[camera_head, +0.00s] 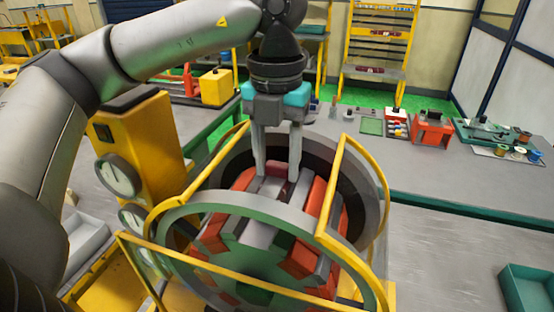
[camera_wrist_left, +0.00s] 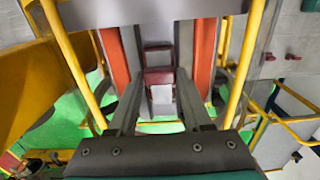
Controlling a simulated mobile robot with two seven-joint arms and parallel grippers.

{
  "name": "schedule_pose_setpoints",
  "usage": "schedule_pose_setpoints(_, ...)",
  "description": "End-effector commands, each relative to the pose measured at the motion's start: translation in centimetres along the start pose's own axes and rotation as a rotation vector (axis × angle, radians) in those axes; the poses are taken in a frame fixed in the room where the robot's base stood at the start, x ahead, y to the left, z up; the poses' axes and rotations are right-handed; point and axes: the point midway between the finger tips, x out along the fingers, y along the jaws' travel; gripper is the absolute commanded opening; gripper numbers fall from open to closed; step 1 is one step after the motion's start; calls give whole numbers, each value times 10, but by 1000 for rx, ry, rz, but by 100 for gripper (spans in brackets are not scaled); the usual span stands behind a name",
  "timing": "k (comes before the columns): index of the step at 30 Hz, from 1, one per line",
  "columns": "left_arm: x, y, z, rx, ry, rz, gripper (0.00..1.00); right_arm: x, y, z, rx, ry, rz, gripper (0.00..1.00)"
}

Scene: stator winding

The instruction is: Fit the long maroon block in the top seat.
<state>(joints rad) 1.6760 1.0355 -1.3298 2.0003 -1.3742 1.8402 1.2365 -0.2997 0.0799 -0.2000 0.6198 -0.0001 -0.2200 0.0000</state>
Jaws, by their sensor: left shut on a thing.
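My left gripper (camera_head: 276,172) points straight down over the top of the round machine core. It is shut on the maroon block (camera_head: 277,169), which shows between its fingers. In the left wrist view the maroon block (camera_wrist_left: 158,76) lies between the fingers of the left gripper (camera_wrist_left: 156,95). The top seat (camera_head: 262,208) is a grey channel between red coil blocks (camera_head: 311,205), right below and in front of the fingers. The fingers hide part of the block, and I cannot tell how deep it sits. My right gripper is not in view.
A yellow guard frame (camera_head: 364,162) and a grey ring (camera_head: 291,221) surround the core close to the gripper. A yellow gauge cabinet (camera_head: 145,140) stands left. The grey bench (camera_head: 425,175) at right has clear room, with a red box (camera_head: 432,128) behind and a green bin (camera_head: 527,287) in front.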

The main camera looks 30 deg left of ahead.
Motion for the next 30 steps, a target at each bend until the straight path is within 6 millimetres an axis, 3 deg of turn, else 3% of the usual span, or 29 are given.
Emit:
schedule_pose_setpoints(8,4,0,0,0,-3,-2,0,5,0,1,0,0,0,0)
schedule_pose_setpoints(9,3,0,0,0,-3,-2,54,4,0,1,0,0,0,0)
schedule_pose_setpoints(17,4,0,0,0,-1,-1,83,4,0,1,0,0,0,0)
schedule_pose_setpoints(25,5,0,0,1,3,2,85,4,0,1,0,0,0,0)
schedule_pose_setpoints(30,-10,-1,0,0,0,0,85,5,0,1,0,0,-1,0)
